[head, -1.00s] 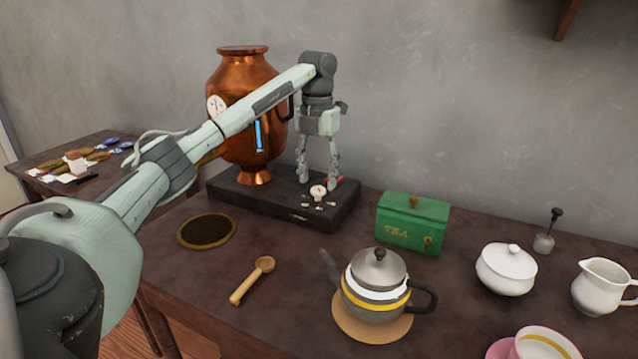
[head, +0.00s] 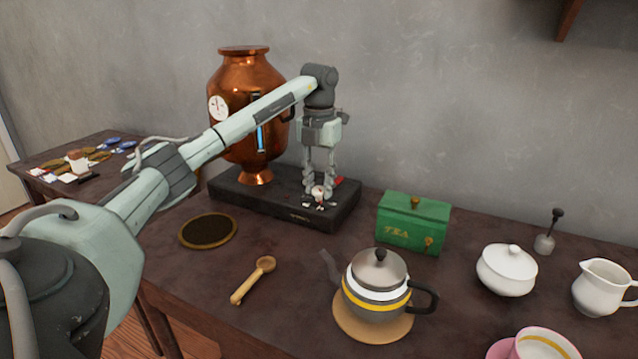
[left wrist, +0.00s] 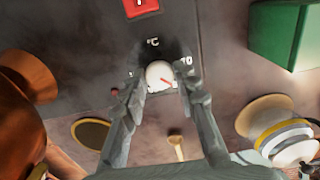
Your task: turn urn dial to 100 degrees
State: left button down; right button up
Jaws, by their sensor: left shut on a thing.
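The copper urn (head: 246,88) stands on a dark base (head: 290,207) at the back left of the table. The dial is a small white knob (head: 319,194) on top of this base, right of the urn. My left gripper (head: 319,191) points down from above and is shut on the dial. In the left wrist view the white dial (left wrist: 160,76) with a red pointer mark sits between the two fingertips (left wrist: 164,88). A "°C" mark shows beyond it. The fingers cover much of the printed scale, so I cannot read the setting. My right gripper is not in view.
A red switch (left wrist: 141,7) lies beyond the dial on the base. A green tea box (head: 412,222) stands to the right. A teapot (head: 377,284), wooden scoop (head: 253,280) and round dark mat (head: 208,231) lie nearer. A white lidded bowl (head: 506,269) is farther right.

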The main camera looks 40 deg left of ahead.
pick_arm(q)
jog(key=shift+m, duration=0.3)
jog(key=m, duration=1.2)
jog(key=shift+m, duration=0.4)
jog(key=m, duration=1.2)
jog(key=shift+m, duration=0.4)
jog(key=c, duration=1.2)
grip_release()
